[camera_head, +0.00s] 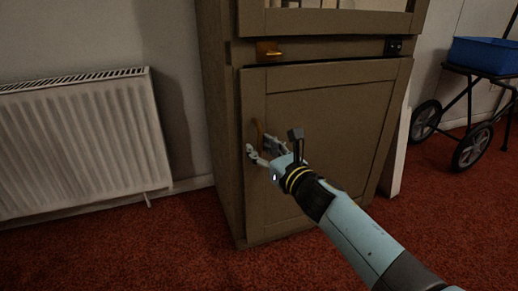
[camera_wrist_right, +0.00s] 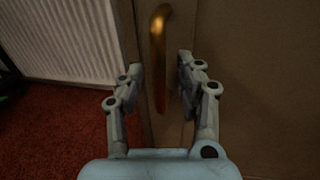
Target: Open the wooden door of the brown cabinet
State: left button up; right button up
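The brown cabinet (camera_head: 219,110) stands against the wall in the head view. Its lower wooden door (camera_head: 345,115) sits in or close to its frame, with a dark line along its top edge. A curved brass handle (camera_head: 259,131) is on the door's left side and shows large in the right wrist view (camera_wrist_right: 158,40). My right gripper (camera_head: 260,150) is at the handle, its fingers spread. In the wrist view the handle's lower part is between the fingertips (camera_wrist_right: 160,78), with gaps on both sides. My left gripper is out of view.
A white radiator (camera_head: 80,145) is on the wall left of the cabinet. A wheeled black frame (camera_head: 470,120) with a blue bin (camera_head: 485,54) stands at the right. The red carpet (camera_head: 150,240) before the cabinet is clear. A small brass latch (camera_head: 268,51) is above the door.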

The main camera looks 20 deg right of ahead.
jog(key=shift+w+a, duration=0.1)
jog(key=shift+w, duration=0.2)
grip_shut()
dwell(0.4)
